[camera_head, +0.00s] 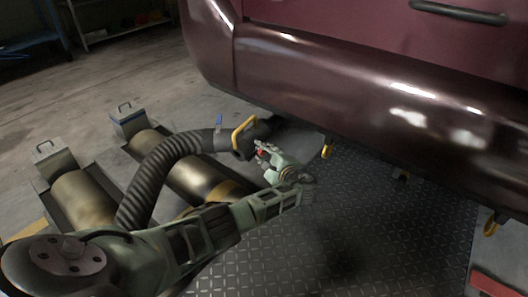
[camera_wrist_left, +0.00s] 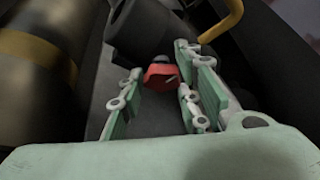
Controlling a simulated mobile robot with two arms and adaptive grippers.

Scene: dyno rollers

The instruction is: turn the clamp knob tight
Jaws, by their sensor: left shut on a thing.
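The clamp knob (camera_head: 261,153) is a small red piece at the mouth of the black exhaust hose (camera_head: 152,168), below the vehicle's sill. In the left wrist view the red knob (camera_wrist_left: 161,77) sits between my fingers, just under the dark hose nozzle (camera_wrist_left: 147,35). My left gripper (camera_head: 264,149) reaches in from the lower left and is shut on the knob, with a finger on either side. The fingers partly hide the knob in the head view. A yellow handle (camera_head: 243,132) stands on the nozzle just beside the gripper. My right gripper is not in view.
The maroon vehicle (camera_head: 350,85) overhangs the work spot closely. Two metal rollers (camera_head: 88,200) lie at the left with grey end boxes. Yellow hooks (camera_head: 327,148) hang under the sill. Dark tread plate (camera_head: 390,235) is clear at the right.

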